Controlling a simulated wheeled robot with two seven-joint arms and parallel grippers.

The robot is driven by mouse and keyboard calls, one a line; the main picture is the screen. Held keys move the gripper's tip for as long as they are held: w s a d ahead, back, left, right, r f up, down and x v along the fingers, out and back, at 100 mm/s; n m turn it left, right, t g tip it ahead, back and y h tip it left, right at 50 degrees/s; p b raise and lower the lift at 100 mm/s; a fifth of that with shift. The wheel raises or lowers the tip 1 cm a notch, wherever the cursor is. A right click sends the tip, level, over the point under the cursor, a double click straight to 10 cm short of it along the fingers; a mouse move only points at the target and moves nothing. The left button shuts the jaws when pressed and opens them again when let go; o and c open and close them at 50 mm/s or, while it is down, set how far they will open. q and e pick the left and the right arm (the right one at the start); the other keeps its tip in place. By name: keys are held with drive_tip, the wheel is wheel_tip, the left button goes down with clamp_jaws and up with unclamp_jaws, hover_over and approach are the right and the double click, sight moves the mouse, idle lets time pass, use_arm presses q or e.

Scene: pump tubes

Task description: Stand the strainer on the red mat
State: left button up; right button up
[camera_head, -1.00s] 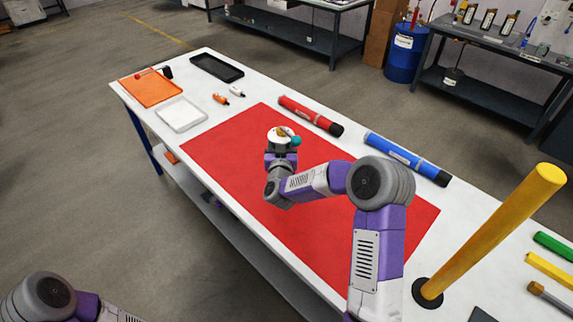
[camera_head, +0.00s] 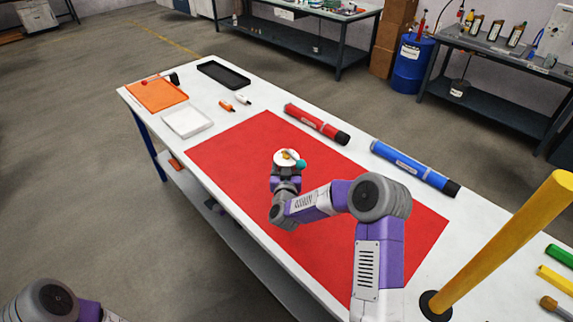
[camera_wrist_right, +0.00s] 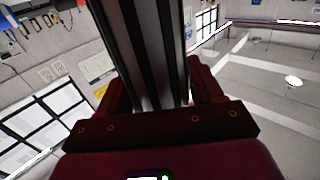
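My right gripper (camera_head: 285,170) is over the far half of the red mat (camera_head: 235,160). At its end is a small round white piece with orange and teal parts, which I take to be the strainer (camera_head: 287,157). In the right wrist view, the dark red jaws (camera_wrist_right: 160,95) stand on both sides of a dark, shiny, ribbed long body (camera_wrist_right: 140,40), likely the strainer's side. It looks held between them. Its contact with the mat is hidden. My left arm shows only at the bottom left; its gripper is out of view.
A red tube (camera_head: 316,123) and a blue tube (camera_head: 415,168) lie along the mat's far side. A yellow post (camera_head: 505,245) stands at the right. Orange (camera_head: 158,96), white (camera_head: 188,122) and black (camera_head: 223,74) trays lie at the far left. The mat's left part is clear.

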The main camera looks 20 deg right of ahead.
drive_tip(key=shift+o, duration=1.1)
drive_tip(key=shift+r, duration=0.15)
drive_tip(key=shift+s+a+r, duration=0.1)
drive_tip(key=shift+s, duration=0.05)
drive_tip(key=p+v, duration=0.1)
drive_tip(key=v, duration=1)
drive_tip(key=shift+s, duration=0.3)
drive_tip(key=shift+a, duration=0.1)
